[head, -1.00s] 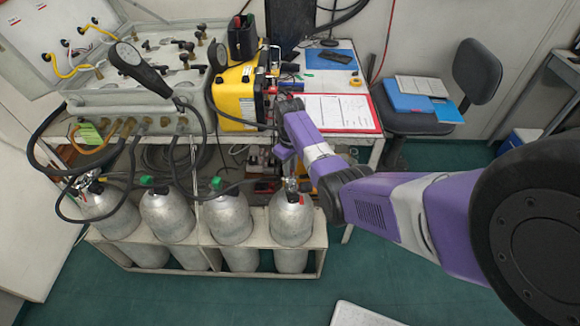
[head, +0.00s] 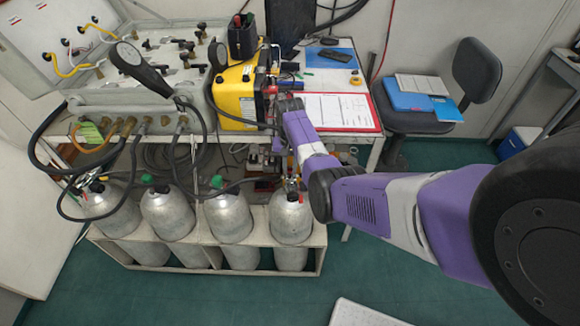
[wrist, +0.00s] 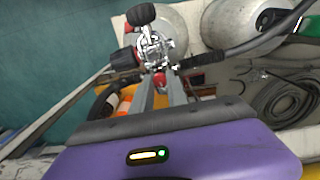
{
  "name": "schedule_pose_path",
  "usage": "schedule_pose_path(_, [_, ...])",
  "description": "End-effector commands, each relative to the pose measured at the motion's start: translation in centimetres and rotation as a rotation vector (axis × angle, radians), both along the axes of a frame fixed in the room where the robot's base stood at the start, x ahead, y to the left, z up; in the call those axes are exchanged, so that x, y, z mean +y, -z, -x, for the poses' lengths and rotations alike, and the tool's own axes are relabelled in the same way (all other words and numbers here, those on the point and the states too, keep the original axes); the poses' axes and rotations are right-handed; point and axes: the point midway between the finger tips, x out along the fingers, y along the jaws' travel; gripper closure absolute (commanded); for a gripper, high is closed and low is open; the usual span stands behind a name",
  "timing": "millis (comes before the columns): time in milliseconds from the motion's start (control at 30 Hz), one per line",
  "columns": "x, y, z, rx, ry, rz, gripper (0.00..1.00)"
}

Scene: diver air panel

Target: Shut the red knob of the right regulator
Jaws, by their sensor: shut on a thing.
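The right regulator (wrist: 155,48) is a silver metal fitting on a grey cylinder. It has black round knobs at its top and left side. In the head view the regulator (head: 291,184) is small, on top of the rightmost cylinder (head: 291,217). The red knob (wrist: 160,79) shows at the near side of the regulator, between my fingertips. My gripper (wrist: 161,88) is shut on this red knob, its two grey fingers reaching up to it. The fingers cover part of the knob, so its turn angle cannot be told. In the head view my arm largely hides the gripper.
Several grey cylinders stand in a pale rack (head: 200,258) below the table. Black hoses (wrist: 265,35) run close to the regulator. A yellow case (head: 238,95) and a red clipboard (head: 337,112) lie on the table above.

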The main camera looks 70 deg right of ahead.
Motion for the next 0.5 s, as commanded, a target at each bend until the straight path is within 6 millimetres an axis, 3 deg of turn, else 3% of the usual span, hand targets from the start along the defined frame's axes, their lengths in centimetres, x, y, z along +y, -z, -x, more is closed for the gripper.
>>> schedule_pose_path(500, [-0.09,-0.14,-0.07,-0.002,0.064,0.001,1.00])
